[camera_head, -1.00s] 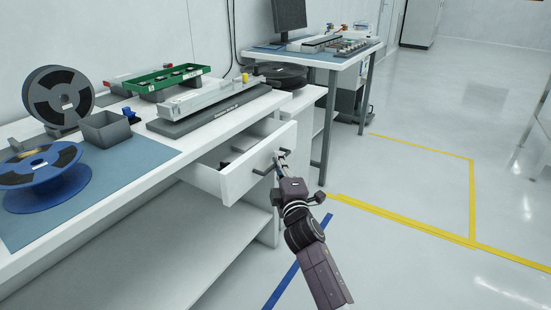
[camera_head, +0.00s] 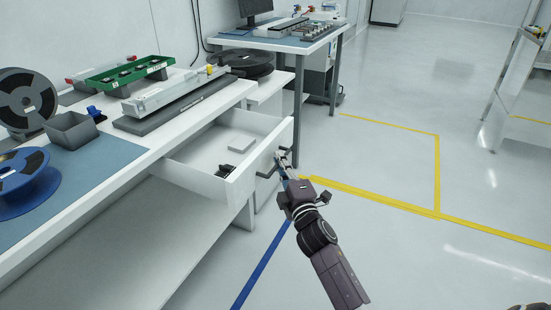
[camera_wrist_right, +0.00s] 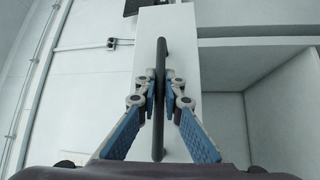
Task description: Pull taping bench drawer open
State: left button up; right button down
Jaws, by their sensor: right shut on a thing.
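The white drawer (camera_head: 262,163) of the taping bench (camera_head: 158,149) stands well open, and its inside shows from above. A dark bar handle (camera_head: 268,170) is on its front panel. My right gripper (camera_head: 283,166) is at the drawer front, shut on this handle. In the right wrist view the dark handle (camera_wrist_right: 160,120) runs between the two blue-padded fingers of the right gripper (camera_wrist_right: 160,92), with the white drawer front (camera_wrist_right: 182,55) behind it. My left gripper is not in view.
In the drawer lie a black item (camera_head: 232,161) and a small pale block (camera_head: 241,144). On the bench are a blue reel (camera_head: 25,186), a grey bin (camera_head: 70,131), a green tray (camera_head: 125,73) and a long taping fixture (camera_head: 175,98). The floor to the right is clear.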

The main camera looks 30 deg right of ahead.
jog(key=shift+f, duration=0.1)
jog(key=c, duration=2.3)
grip_release()
jog(key=shift+c, duration=0.2)
jog(key=shift+s, duration=0.1)
jog(key=s+a+f, duration=0.1)
jog(key=s, duration=1)
jog(key=shift+s+a+f, duration=0.25)
jog(key=shift+s+a, duration=0.05)
jog(key=shift+s, duration=0.05)
